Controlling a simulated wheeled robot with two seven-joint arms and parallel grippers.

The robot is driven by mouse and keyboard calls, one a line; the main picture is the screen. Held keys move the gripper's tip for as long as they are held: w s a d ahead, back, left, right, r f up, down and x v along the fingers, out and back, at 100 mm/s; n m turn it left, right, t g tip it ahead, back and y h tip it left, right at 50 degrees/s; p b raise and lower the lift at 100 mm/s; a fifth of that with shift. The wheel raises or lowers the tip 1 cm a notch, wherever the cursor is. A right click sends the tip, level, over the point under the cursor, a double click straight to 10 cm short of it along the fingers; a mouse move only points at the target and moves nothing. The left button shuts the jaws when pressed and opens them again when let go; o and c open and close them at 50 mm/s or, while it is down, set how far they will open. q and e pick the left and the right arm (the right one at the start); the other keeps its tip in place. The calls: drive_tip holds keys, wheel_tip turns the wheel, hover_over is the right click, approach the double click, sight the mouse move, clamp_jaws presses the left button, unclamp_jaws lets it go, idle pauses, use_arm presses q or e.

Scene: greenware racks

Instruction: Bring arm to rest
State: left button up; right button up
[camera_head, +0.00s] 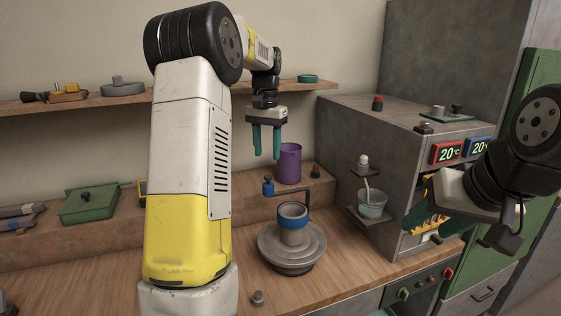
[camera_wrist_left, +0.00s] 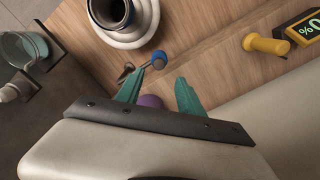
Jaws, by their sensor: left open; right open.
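My left arm rises from the front of the bench. Its gripper (camera_head: 266,142) hangs with teal fingers pointing down, open and empty, above the bench's back step and just left of the purple cylinder (camera_head: 289,163). The left wrist view also shows the open fingers (camera_wrist_left: 160,92), with a bit of purple between them. My right gripper (camera_head: 428,222) is at the right, in front of the grey cabinet. Its teal fingers are partly hidden by its dark wrist, and I see nothing held in it.
A round grey wheel (camera_head: 269,244) with a blue-rimmed pot (camera_head: 292,215) stands on the bench. A glass vessel (camera_head: 372,204) sits on a bracket at the grey cabinet (camera_head: 345,140). A green box (camera_head: 88,204) is at the left. A shelf (camera_head: 60,106) runs behind my left arm.

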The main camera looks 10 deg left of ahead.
use_arm(q)
drive_tip(key=shift+r, duration=0.3)
drive_tip(key=s+d+r+t, duration=0.25)
drive_tip(key=s+r, duration=0.25)
drive_tip(key=s, duration=0.3)
drive_tip(key=s+d+f+n+t+h, duration=0.1)
drive_tip(key=s+d+f+t, duration=0.1)
drive_tip(key=s, duration=0.8)
drive_tip(key=s+d+f+t+h, duration=0.1)
drive_tip(key=s+d, duration=0.3)
drive_tip(key=s, duration=0.7)
drive_tip(key=shift+s+f+n+t, duration=0.15)
drive_tip(key=shift+f+n+t, duration=0.25)
drive_tip(key=shift+f, duration=0.1)
